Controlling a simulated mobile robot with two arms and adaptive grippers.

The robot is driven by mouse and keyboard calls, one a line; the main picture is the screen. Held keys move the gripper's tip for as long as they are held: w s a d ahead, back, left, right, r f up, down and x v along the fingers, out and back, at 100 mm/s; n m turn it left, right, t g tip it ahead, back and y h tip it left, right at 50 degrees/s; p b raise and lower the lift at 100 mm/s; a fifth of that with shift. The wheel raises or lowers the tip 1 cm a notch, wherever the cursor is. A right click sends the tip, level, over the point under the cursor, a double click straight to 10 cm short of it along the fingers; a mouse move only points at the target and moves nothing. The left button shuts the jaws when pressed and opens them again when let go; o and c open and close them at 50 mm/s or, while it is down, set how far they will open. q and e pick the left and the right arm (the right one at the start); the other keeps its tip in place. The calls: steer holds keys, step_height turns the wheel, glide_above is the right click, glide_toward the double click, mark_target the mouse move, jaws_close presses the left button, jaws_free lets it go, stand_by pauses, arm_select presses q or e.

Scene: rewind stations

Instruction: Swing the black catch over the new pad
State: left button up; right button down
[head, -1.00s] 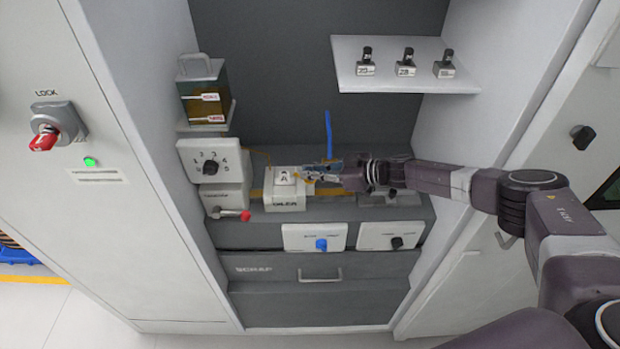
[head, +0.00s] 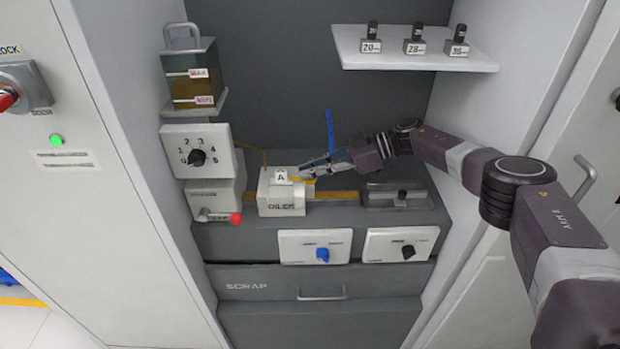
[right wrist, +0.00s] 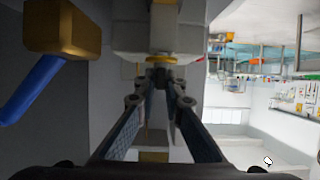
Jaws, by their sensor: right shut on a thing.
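The grey-white block marked OILER (head: 283,203) stands on the dark grey ledge, with a small white piece marked A (head: 281,177) on top. My right gripper (head: 304,168) reaches in from the right, its fingertips just right of the A piece. In the right wrist view the right gripper (right wrist: 160,78) is shut on a small dark piece (right wrist: 158,70), seemingly the black catch, below a yellow round part (right wrist: 161,58). The fingers cover most of the catch, and I cannot tell whether it lies over the pad. I cannot make out the pad clearly. My left gripper is not in view.
A numbered dial box (head: 215,139) and a red-knobbed lever (head: 236,218) are at the left. A grey slotted block (head: 380,205) is at the right, below a shelf (head: 385,60) with several weights.

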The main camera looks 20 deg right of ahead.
steer(key=shift+f, duration=0.15)
stand_by(0.3)
steer(key=c, duration=2)
jaws_free()
steer(key=v, duration=0.7)
steer(key=shift+d, duration=0.2)
